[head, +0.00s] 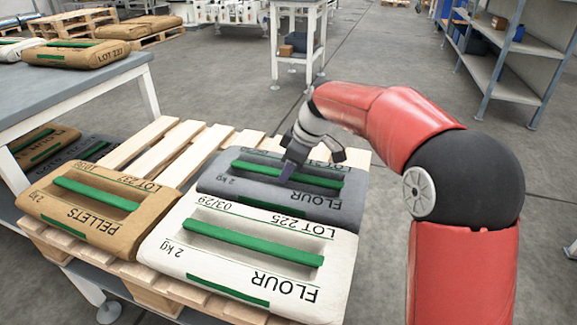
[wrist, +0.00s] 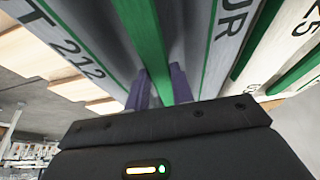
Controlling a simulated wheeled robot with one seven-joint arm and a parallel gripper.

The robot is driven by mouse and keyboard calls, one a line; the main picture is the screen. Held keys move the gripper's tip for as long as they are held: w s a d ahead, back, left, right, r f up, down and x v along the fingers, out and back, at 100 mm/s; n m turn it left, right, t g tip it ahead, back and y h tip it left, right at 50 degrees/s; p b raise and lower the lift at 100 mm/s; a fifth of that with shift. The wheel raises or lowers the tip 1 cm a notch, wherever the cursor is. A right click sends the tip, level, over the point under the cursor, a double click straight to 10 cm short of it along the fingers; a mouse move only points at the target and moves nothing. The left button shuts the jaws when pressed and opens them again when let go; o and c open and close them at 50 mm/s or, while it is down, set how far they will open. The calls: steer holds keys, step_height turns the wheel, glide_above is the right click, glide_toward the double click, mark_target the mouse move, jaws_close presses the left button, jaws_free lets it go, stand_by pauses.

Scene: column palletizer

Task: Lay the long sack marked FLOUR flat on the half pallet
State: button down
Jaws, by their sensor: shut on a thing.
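A grey sack marked FLOUR (head: 326,206) lies level at the right of the half pallet (head: 160,150), behind a white sack marked FLOUR (head: 250,268). My gripper (head: 287,172) is shut on the green strap handle of the grey sack from above. In the wrist view the purple fingers (wrist: 158,90) sit on both sides of the green strap, and the grey sack (wrist: 80,35) shows LOT 212. I cannot tell whether the grey sack rests fully on the slats. The white sack lies flat on the pallet's front part.
A tan PELLETS sack (head: 85,218) lies at the pallet's left. Bare slats show at the back left. A grey table (head: 70,95) with a tan sack (head: 85,55) stands at left. Shelving (head: 515,85) stands at back right. The floor behind the pallet is open.

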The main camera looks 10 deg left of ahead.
steer(key=shift+r, duration=0.2)
steer(key=c, duration=1.6)
jaws_free()
steer(key=shift+f, duration=0.3)
steer(key=shift+c, duration=0.2)
steer(key=o, duration=0.4)
steer(key=shift+o, duration=0.2)
steer(key=shift+r, duration=0.1)
